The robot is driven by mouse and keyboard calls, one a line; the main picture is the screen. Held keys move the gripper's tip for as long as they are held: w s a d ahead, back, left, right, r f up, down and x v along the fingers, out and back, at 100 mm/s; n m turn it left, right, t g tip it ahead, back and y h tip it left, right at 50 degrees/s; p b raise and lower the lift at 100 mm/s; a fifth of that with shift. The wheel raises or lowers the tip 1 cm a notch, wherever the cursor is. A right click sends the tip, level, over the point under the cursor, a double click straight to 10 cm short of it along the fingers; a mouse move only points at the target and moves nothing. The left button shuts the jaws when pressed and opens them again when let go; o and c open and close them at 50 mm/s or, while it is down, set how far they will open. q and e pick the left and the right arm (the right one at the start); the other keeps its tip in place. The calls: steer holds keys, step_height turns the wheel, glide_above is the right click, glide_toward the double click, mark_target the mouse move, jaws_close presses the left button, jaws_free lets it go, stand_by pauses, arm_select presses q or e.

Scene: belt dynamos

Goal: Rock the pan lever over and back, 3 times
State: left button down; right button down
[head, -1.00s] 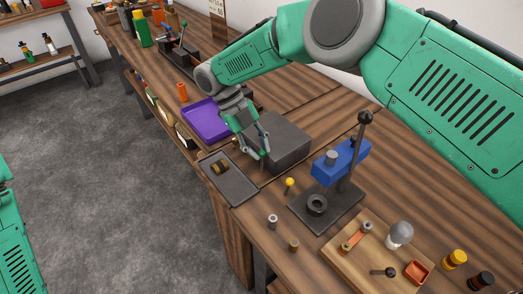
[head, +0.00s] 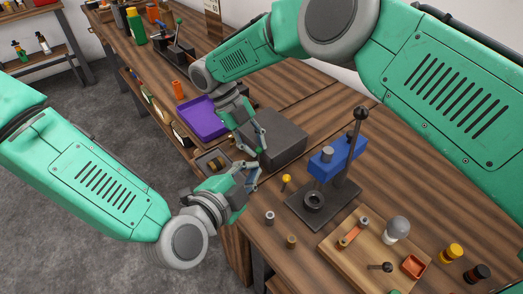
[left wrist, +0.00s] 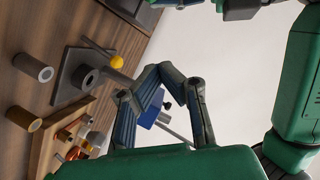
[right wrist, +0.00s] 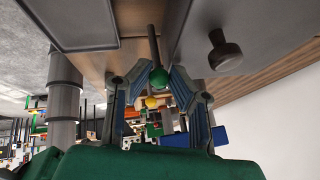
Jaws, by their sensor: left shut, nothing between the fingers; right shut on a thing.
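In the right wrist view a lever with a green ball knob (right wrist: 158,78) and a thin rod stands between my right fingertips; I take it as the pan lever. My right gripper (right wrist: 158,70) is shut on that knob. In the head view my right gripper (head: 262,147) is at the near-left side of a grey box (head: 285,135), and the knob is hidden there. My left gripper (head: 252,178) is shut and empty, just below my right one. It also shows in the left wrist view (left wrist: 168,72).
A dark tray (head: 203,165) lies partly behind my left gripper, with a purple tray (head: 202,121) beyond. To the right stand a yellow-knobbed pin (head: 287,179), a blue-headed press (head: 335,160) and a wooden board (head: 337,240). A dark knob (right wrist: 224,52) projects from the grey box.

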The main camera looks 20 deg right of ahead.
steer(key=shift+w+r, duration=0.2)
steer(key=shift+r, duration=0.1)
arm_select(q)
steer(key=w+d+f, duration=0.1)
steer(key=w, duration=0.2)
steer(key=w+d+f, duration=0.2)
steer(key=w, duration=0.1)
steer(key=w+d+f, duration=0.2)
steer(key=shift+w, duration=0.4)
